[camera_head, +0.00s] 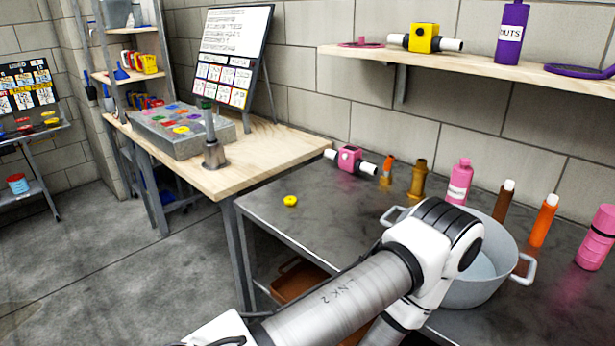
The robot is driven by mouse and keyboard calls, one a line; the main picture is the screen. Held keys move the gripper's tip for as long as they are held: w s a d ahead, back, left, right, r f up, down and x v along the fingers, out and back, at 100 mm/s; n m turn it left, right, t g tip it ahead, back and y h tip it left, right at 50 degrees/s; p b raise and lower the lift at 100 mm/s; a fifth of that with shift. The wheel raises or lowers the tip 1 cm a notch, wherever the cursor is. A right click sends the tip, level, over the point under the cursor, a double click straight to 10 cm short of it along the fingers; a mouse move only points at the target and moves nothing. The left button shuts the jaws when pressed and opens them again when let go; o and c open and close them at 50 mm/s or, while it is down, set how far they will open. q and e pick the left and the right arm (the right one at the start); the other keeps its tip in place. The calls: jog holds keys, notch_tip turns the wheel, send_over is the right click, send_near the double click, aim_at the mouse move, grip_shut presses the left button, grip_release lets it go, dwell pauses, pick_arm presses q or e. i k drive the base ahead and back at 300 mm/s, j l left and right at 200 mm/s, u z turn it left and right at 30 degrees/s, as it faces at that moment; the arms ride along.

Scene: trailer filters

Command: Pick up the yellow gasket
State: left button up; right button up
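The yellow gasket (290,201) is a small yellow ring lying on the dark metal table (285,222), near its far left corner. It is free on all sides, with nothing touching it. One of my arms crosses the lower middle of the head view, in front of the table and nearer to me than the gasket. Neither of my grippers shows in the head view, so I cannot see their fingers. Another yellow ring-like piece (181,130) sits among coloured pieces on a grey block (190,147) on the wooden bench (260,165).
Right of the gasket stand a pink valve-like part (349,159), a brass fitting (418,179), several bottles and a large grey pot (487,268) partly behind my arm. A wooden shelf (470,63) overhangs the back. The table around the gasket is clear.

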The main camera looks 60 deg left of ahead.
aim_at(290, 201)
jog(key=j+u, duration=0.15)
jog(key=u, duration=0.35)
jog(key=i+j+u, duration=0.1)
jog(key=u, duration=0.35)
jog(key=i+u, duration=0.15)
jog(key=u, duration=0.35)
jog(key=i+u, duration=0.15)
jog(key=u, duration=0.35)
